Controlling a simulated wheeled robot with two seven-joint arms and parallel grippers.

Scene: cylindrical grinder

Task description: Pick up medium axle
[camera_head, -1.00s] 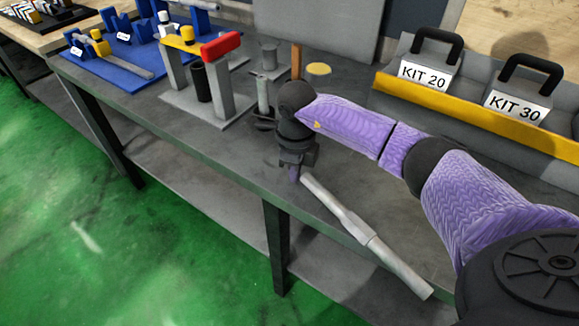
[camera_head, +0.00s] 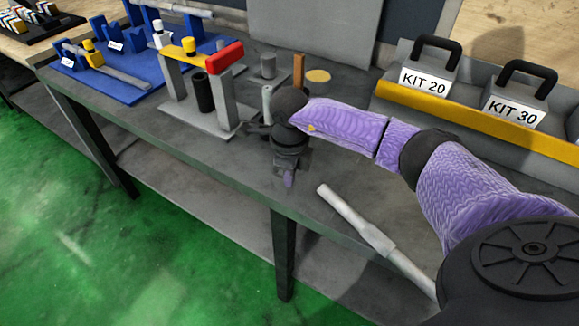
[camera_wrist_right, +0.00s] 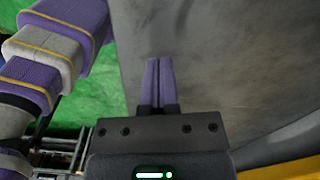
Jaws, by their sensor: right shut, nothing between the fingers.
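A grey stepped axle (camera_head: 365,230) lies alone on the dark workbench near its front edge. Its right end runs behind my right arm. I cannot tell its size class. My right gripper (camera_head: 289,180) is shut and empty over the bench, a little left of the axle's near end and apart from it. The right wrist view also shows this gripper (camera_wrist_right: 159,62), its two purple fingers together above bare grey bench. No axle shows in that view. Other grey axles rest on the blue stand (camera_head: 130,85) at upper left. My left gripper is not in view.
A grey fixture with a red-topped post (camera_head: 224,58) stands left of my right arm. Grey weights marked KIT 20 (camera_head: 424,80) and KIT 30 (camera_head: 514,111) sit behind a yellow rail (camera_head: 470,121). The bench front between fixture and axle is clear.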

